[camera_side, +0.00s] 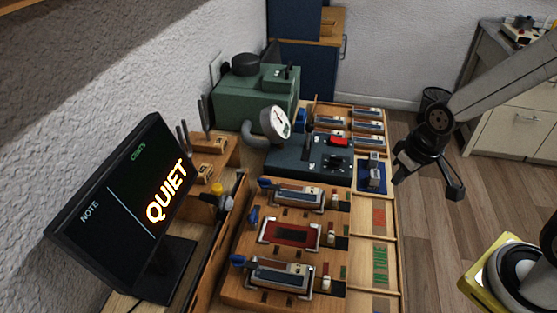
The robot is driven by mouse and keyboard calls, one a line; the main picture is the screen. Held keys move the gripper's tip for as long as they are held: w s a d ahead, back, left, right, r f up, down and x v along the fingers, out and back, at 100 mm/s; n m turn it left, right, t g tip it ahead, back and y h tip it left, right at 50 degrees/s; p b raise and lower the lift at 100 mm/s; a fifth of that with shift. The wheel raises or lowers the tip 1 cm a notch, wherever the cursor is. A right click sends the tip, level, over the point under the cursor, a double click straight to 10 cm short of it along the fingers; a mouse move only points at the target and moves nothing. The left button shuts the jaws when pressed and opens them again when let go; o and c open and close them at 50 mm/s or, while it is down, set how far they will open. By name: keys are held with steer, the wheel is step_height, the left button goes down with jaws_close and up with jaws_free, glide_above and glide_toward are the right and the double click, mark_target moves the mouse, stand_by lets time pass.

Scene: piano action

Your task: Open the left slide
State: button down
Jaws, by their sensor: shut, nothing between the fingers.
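A wooden board (231,286) carries three metal-framed stations. The near station (280,273) and the far one (299,196) each hold a silver-grey block, while the middle one (290,235) shows a red, open bed. Each has a blue lever at its left end: near lever (237,261), middle lever (253,216), far lever (265,183). I cannot tell which part is the left slide. My gripper (455,190) is shut and empty, in the air to the right of the bench, apart from all stations.
A monitor (130,210) reading "QUIET" stands at the left. Behind the board are a dark control box (290,158) with a red button, a round gauge (276,123) and a green machine (235,95). A tray of several grey blocks (366,113) lies at the back right.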

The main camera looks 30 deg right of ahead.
steer(key=c, duration=0.8)
jaws_free()
steer(key=shift+c, duration=0.2)
steer(key=o, duration=0.4)
steer(key=shift+w+a, duration=0.1)
steer(key=shift+a, duration=0.15)
steer(key=shift+c, duration=0.2)
steer(key=n+g+h, duration=0.3)
steer(key=n+g, duration=0.3)
steer(key=n, duration=0.3)
glide_toward(325, 280)
steer(key=shift+x, duration=1)
steer(key=shift+a, duration=0.1)
steer(key=shift+x, duration=3.9)
